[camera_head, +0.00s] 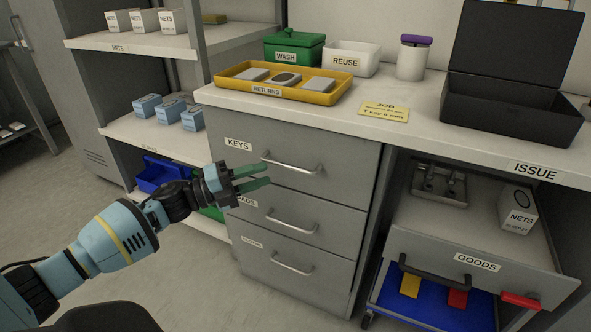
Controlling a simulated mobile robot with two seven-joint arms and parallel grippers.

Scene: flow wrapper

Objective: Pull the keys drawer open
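The keys drawer (325,184) is the top drawer of the grey cabinet, under the counter, with a KEYS label at its upper left. Its front looks flush with the cabinet, so it appears shut. Its silver bar handle (292,165) runs across the front. My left gripper (268,174) has green fingers, set apart with a gap between them. It is in front of the cabinet, just below and left of the handle, and holds nothing that I can see. It partly covers the label of the drawer below. I do not make out my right gripper.
Two more shut drawers with handles (292,222) lie below. A yellow RETURNS tray (220,95) stands on the counter above. At right, the GOODS drawer (480,266) sticks out, with a red piece (520,301) at its front. Shelves with boxes stand at left.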

